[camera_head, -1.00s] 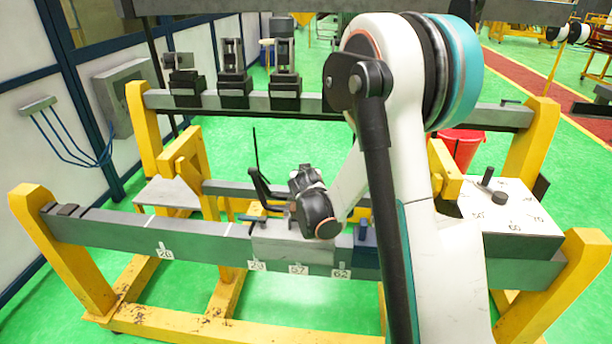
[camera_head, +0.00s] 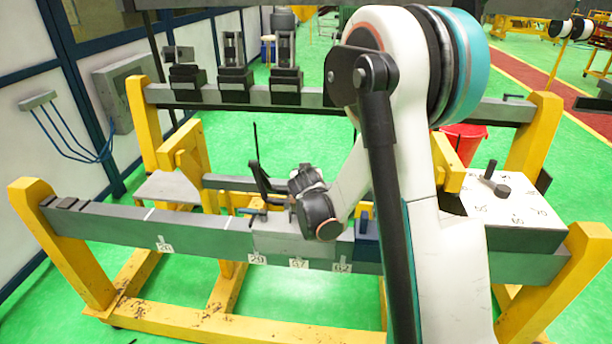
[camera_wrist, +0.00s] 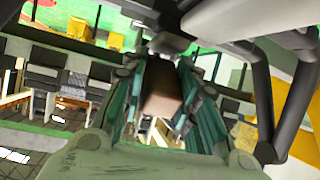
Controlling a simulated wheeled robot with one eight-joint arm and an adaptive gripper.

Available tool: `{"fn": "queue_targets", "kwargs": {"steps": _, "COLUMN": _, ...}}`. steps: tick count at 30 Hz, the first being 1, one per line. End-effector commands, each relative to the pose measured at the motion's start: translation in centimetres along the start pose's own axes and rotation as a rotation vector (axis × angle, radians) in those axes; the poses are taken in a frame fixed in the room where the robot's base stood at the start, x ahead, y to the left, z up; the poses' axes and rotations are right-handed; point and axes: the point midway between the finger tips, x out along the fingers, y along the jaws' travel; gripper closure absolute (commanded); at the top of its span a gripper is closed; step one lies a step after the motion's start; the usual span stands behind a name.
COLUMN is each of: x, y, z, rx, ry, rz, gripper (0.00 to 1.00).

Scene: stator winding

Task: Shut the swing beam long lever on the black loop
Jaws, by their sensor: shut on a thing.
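My gripper (camera_head: 268,186) is over the front grey beam, just above the number plates in its middle. In the wrist view its two green fingers (camera_wrist: 163,110) stand on either side of a brownish block-shaped piece (camera_wrist: 163,88) and are shut on it. I cannot tell whether this piece is part of the long lever. A thin black rod (camera_head: 256,143) stands upright just behind the gripper in the head view. The black loop cannot be made out, and my wrist hides part of the beam there.
The front grey beam (camera_head: 105,222) rests on yellow supports. A back beam (camera_head: 205,97) carries several black clamps (camera_head: 234,75). A white-topped box (camera_head: 508,205) with a black handle stands at the right. A red bucket (camera_head: 462,140) is behind my arm.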

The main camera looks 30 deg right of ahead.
Motion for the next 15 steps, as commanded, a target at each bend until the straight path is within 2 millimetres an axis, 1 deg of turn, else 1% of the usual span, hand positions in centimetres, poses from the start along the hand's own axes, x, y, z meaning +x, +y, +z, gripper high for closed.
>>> {"fn": "queue_targets", "kwargs": {"steps": 1, "x": -0.10, "y": -0.15, "z": 0.56, "rx": 0.004, "ry": -0.011, "rz": -0.001, "gripper": 0.68}}
{"fn": "queue_targets", "kwargs": {"steps": 3, "x": -0.08, "y": -0.14, "z": 0.52, "rx": 0.004, "ry": -0.010, "rz": -0.001, "gripper": 0.53}}
{"fn": "queue_targets", "kwargs": {"steps": 12, "x": -0.05, "y": -0.04, "z": 0.29, "rx": 0.001, "ry": -0.006, "rz": 0.000, "gripper": 0.53}}
{"fn": "queue_targets", "kwargs": {"steps": 15, "x": -0.34, "y": -0.04, "z": 0.24, "rx": 0.001, "ry": -0.006, "rz": 0.000, "gripper": 0.53}}
